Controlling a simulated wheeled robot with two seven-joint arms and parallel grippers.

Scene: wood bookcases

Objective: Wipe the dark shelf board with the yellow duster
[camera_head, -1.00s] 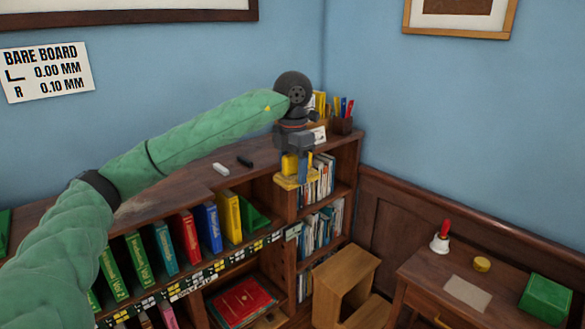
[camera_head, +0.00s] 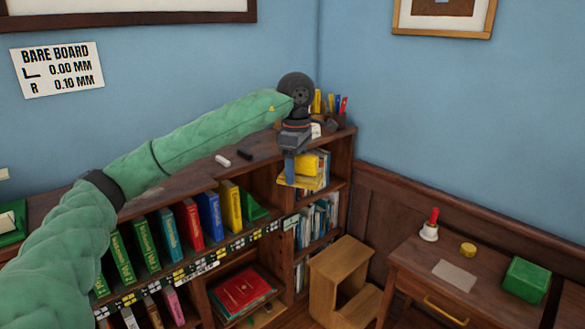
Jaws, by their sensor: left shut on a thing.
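My left gripper (camera_head: 294,168) is shut on the yellow duster (camera_head: 313,162), in front of the upper right part of the bookcase. One blue finger shows; the duster's yellow grip part shows to its right and a flat yellow part below. Whether the duster touches a board is not clear. The bookcase's dark wood top board (camera_head: 190,180) runs along the blue wall, partly hidden by my green left arm. My right gripper is out of view.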

